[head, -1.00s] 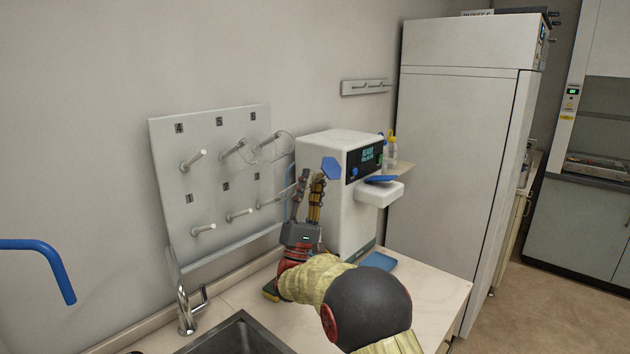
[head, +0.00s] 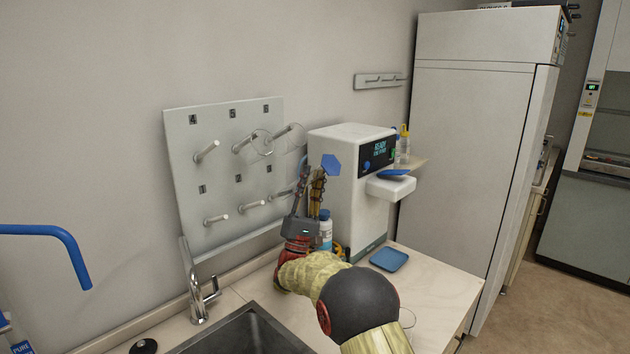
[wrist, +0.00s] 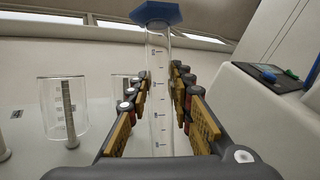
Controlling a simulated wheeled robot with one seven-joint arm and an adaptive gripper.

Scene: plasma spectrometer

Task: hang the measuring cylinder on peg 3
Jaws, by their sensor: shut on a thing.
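The measuring cylinder is clear and graduated (wrist: 158,95), with a blue hexagonal foot (head: 331,166). It is upside down, foot up, and the foot also shows in the wrist view (wrist: 157,13). My gripper (head: 314,182) is shut around the cylinder's body, with fingers on both sides of it in the wrist view (wrist: 160,95). The pegboard (head: 185,155) has two rows of pegs. Peg 3 (head: 279,196), lower right, is just left of my gripper in the head view, and its tip is partly hidden. The cylinder's lower end is hidden.
Glassware (head: 258,143) hangs on the upper pegs; a beaker (wrist: 63,105) shows left in the wrist view. A white instrument (head: 345,205) stands close right of my gripper. A bottle (head: 325,228), a blue tray (head: 389,259) and a sink (head: 250,335) are on the bench.

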